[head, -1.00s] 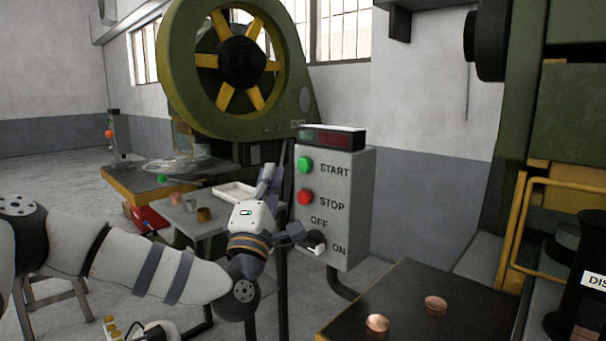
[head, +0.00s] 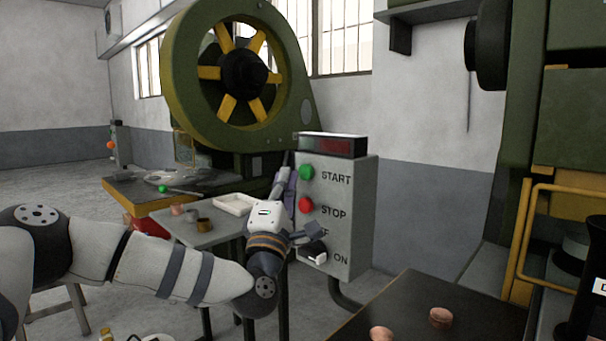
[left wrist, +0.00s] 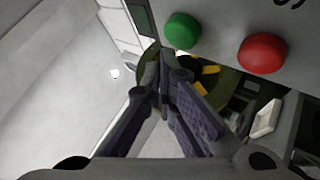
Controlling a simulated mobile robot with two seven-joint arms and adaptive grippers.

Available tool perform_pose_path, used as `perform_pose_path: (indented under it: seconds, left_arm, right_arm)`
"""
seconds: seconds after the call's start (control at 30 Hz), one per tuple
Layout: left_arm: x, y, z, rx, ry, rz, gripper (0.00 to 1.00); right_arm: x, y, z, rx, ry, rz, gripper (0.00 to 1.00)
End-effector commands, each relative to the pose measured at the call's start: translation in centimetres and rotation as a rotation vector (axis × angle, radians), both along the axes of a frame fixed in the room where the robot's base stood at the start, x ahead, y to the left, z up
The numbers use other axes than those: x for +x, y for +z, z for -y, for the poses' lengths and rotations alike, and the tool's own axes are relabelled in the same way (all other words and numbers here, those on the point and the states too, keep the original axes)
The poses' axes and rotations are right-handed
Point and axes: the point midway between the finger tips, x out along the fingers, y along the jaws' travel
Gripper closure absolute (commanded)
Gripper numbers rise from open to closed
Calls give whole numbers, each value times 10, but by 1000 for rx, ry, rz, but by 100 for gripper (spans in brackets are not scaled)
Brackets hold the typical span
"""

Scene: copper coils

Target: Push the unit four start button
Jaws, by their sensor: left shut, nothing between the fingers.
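A grey control box (head: 358,205) stands right of centre in the head view, with a dark display on top. No unit number is readable. Its green START button (head: 306,172) is above the red STOP button (head: 305,205). An OFF/ON knob (head: 313,252) is below, its OFF label partly covered. My left gripper (head: 285,174) is shut and empty, its fingers pointing up just left of the box. In the left wrist view the fingers (left wrist: 161,66) meet left of and below the green button (left wrist: 182,31), apart from it in the picture; the red button (left wrist: 263,53) is further right. My right gripper is not seen.
A green press with a yellow-spoked flywheel (head: 242,72) stands behind. A small grey table (head: 205,236) with a white tray (head: 235,203) is behind my left arm. A dark table (head: 410,295) with copper pieces (head: 441,317) is at lower right, beside another green machine (head: 575,110).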

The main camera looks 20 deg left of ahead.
Motion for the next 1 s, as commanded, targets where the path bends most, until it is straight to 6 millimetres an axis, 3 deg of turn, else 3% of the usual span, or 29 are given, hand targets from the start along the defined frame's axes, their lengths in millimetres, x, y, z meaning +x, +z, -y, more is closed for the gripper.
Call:
perform_pose_path:
  seconds: [1.0]
  left_arm:
    - [8, -1, 3, 0, -1, -1, 100]
  right_arm:
    - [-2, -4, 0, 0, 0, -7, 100]
